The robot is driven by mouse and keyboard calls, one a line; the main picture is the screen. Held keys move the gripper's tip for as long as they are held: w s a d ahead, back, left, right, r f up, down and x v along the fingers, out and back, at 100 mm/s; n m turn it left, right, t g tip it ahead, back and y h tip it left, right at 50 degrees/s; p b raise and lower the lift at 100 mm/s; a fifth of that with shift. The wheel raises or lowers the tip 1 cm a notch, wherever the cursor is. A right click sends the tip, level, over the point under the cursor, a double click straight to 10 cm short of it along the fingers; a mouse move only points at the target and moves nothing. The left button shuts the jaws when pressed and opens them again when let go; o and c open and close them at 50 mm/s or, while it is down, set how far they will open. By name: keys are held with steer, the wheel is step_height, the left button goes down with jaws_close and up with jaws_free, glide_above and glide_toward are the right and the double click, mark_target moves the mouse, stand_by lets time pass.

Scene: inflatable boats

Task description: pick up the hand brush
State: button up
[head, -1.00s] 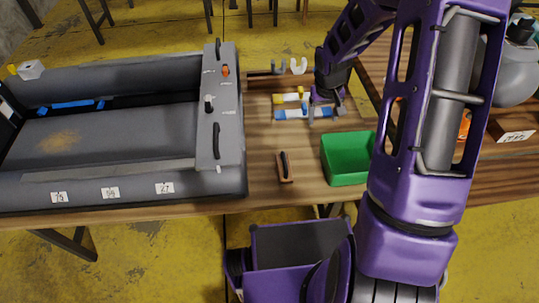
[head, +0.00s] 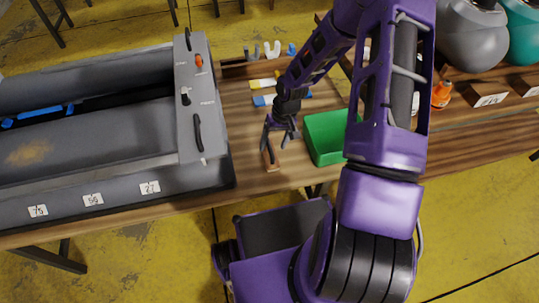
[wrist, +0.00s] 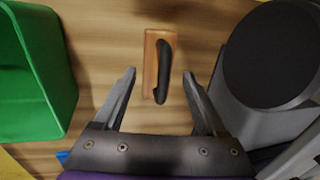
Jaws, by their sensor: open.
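The hand brush (wrist: 151,62) lies on the wooden table, with a tan wooden block and a black handle (wrist: 163,72) on top. In the head view the brush (head: 271,161) is near the table's front edge, partly hidden by my gripper. My gripper (head: 278,139) is open above it. In the wrist view my gripper (wrist: 160,80) has its two fingers spread, with the lower end of the black handle between the fingertips. The fingers do not close on anything. I cannot tell the exact height above the brush.
A green bin (head: 326,138) stands right of the brush. Blue and yellow items (head: 265,91) lie behind. In the wrist view the green bin (wrist: 35,75) is at the left.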

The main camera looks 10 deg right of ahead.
steer(key=shift+w+a+f+b, duration=0.1)
steer(key=shift+a+f, duration=0.05)
steer(key=shift+f, duration=0.85)
steer(key=shift+w+a+f+b, duration=0.1)
steer(key=shift+a+f, duration=0.05)
steer(key=shift+f, duration=0.9)
steer(key=shift+w+a+f+b, duration=0.1)
steer(key=shift+a+f, duration=0.05)
steer(key=shift+f, duration=0.85)
steer(key=shift+c, duration=0.3)
jaws_close()
step_height(320, 180, up, 10)
steer(key=shift+r+p, duration=0.1)
steer(key=shift+p, duration=0.55)
